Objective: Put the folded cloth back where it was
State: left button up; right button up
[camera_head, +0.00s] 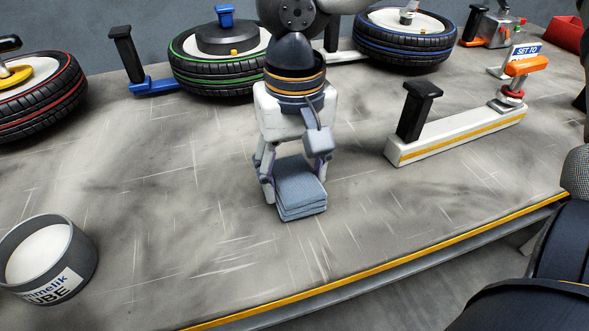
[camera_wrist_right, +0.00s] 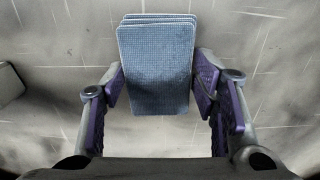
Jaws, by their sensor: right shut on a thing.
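The folded cloth (camera_head: 301,188) is a small blue-grey stack of several layers, near the middle of the grey worktop. My right gripper (camera_head: 292,178) points down over it from above and is shut on it. The right wrist view shows the cloth (camera_wrist_right: 157,65) between the two purple-padded fingers of the right gripper (camera_wrist_right: 160,88), with its far end sticking out past them. I cannot tell whether the cloth touches the worktop. My left gripper does not show in either view.
A grey tub (camera_head: 78,262) with white contents stands at the front left. A white tool with a black handle (camera_head: 455,133) lies to the right. Tyres with red (camera_head: 62,105), green (camera_head: 190,84) and blue (camera_head: 365,48) stripes lie along the back. The yellow-striped front edge is close; the worktop around the cloth is clear.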

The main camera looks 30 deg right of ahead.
aim_at(294, 179)
jog(key=shift+f, duration=0.2)
jog(key=o, duration=1.3)
jog(key=shift+r, duration=0.15)
notch_tip(294, 179, up, 12)
jog(key=shift+r, duration=0.1)
